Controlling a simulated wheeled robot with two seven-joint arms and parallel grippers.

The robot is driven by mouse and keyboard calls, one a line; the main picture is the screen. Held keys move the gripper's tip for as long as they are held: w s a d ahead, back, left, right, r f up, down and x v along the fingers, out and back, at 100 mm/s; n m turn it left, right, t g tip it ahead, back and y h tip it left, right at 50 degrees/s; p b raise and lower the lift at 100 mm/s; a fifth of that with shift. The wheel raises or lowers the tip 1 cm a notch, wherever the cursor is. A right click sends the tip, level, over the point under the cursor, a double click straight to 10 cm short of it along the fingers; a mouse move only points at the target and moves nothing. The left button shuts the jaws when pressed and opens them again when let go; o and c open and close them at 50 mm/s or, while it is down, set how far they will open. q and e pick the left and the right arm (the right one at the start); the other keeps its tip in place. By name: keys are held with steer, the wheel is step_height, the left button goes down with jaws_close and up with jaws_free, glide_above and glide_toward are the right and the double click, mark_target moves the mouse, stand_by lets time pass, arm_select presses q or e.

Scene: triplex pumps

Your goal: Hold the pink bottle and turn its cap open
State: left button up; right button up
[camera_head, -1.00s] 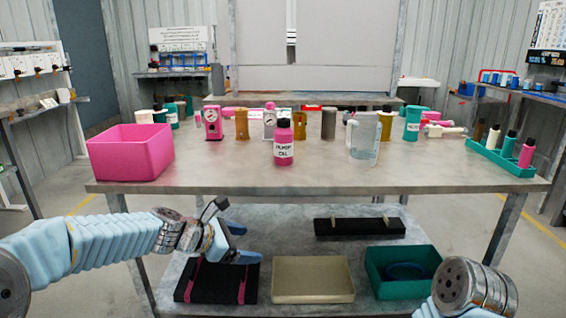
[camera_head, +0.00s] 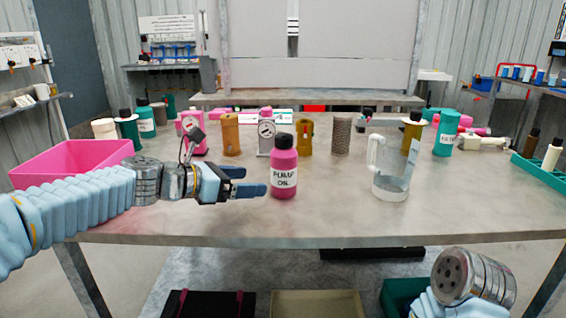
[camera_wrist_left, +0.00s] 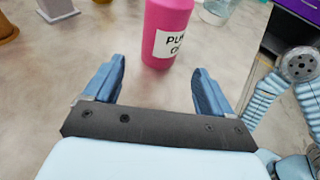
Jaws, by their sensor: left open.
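The pink bottle (camera_head: 284,170) stands upright on the table, with a white label reading "PUMP OIL" and a dark cap (camera_head: 284,141) on top. In the left wrist view the bottle (camera_wrist_left: 167,22) is just beyond the fingertips, roughly between their lines; its cap is out of that frame. My left gripper (camera_head: 251,181) is open and empty, pointing right at the bottle from its left side, a small gap away. It also shows in the left wrist view (camera_wrist_left: 158,75) with both blue fingers apart. Of my right arm only a link shows at the lower right; its gripper is out of view.
A clear jug (camera_head: 393,175) stands to the right of the bottle. Behind it are a gauge (camera_head: 266,139), brown cylinders (camera_head: 230,135) and other parts. A pink bin (camera_head: 60,161) is at the left, a teal tray (camera_head: 541,172) at the right. The table's front is clear.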

mark_target(273, 181)
arm_select(q)
steer(key=x, duration=0.9)
steer(key=shift+w+d+f, duration=0.15)
steer(key=shift+w+d, duration=0.05)
steer(key=shift+d, duration=0.05)
steer(key=c, duration=0.6)
stand_by(0.5)
